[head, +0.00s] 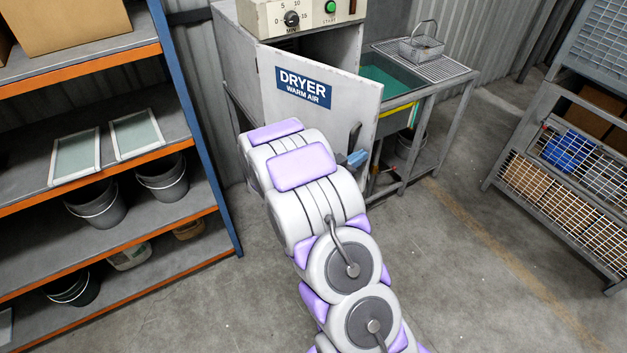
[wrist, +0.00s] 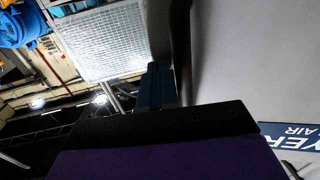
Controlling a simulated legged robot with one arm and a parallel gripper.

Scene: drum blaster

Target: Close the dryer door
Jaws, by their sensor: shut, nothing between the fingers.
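The dryer (head: 300,18) is a grey box with a control panel on top. Its door (head: 320,115) carries a blue "DRYER WARM AIR" sign and stands partly open, with the dark interior showing above it. A dark handle (head: 354,136) is near the door's right edge. My gripper (head: 356,158) shows as a small blue tip beside the handle's lower end; my arm hides part of the door's bottom. In the wrist view my shut gripper (wrist: 160,85) is close to the grey door face (wrist: 250,60) and the dark handle (wrist: 181,45); contact cannot be told.
A shelf rack (head: 172,110) with frames and buckets stands at left. A sink table (head: 450,82) with a wire basket (head: 421,47) is right of the dryer. A mesh rack (head: 575,170) stands at far right. The floor (head: 465,270) between is clear.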

